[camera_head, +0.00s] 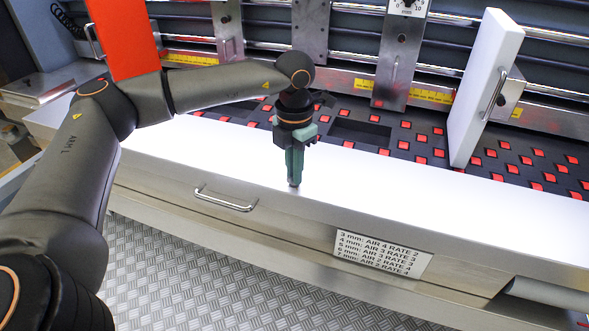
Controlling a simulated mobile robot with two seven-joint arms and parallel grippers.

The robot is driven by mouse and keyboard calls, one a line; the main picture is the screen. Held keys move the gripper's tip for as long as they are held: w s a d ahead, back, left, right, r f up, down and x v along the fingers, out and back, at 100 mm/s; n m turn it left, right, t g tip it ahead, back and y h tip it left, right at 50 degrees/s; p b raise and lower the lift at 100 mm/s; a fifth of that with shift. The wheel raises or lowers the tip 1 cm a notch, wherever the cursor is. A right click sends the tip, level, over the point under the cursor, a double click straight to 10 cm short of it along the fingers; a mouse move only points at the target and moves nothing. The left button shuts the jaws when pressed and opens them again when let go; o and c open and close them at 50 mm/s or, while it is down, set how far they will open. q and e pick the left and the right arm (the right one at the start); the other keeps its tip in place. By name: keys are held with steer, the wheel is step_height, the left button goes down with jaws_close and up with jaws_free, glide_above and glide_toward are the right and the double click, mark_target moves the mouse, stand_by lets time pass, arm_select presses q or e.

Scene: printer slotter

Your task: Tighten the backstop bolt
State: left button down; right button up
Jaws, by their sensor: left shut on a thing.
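My left gripper (294,172) points straight down over the front edge of the white ledge (400,192). Its dark green fingers are closed together on a small grey metal piece (295,184), which looks like the bolt. The fingers hide most of it, so I cannot tell how deep it sits. A white upright panel (484,90) with a metal handle stands at the right of the ledge. A red upright panel (123,38) stands at the upper left, partly behind my left arm. I cannot tell which part is the backstop. My right gripper is out of view.
Behind the ledge is a dark bed with several red squares (439,153). Metal rails and brackets (402,50) with yellow scales cross the back. The front face has a drawer handle (225,199) and a settings label (383,254). The ledge is clear on both sides of my gripper.

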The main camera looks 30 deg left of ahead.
arm_select(q)
steer(key=m, duration=0.6)
steer(key=shift+m, duration=0.3)
steer(key=m, duration=0.6)
steer(key=shift+w+r, duration=0.1)
steer(key=m, duration=0.5)
steer(key=shift+m, duration=0.4)
steer(key=shift+m+b, duration=0.35)
steer(key=shift+m, duration=1.95)
steer(key=c, duration=1)
jaws_free()
steer(key=shift+o, duration=0.2)
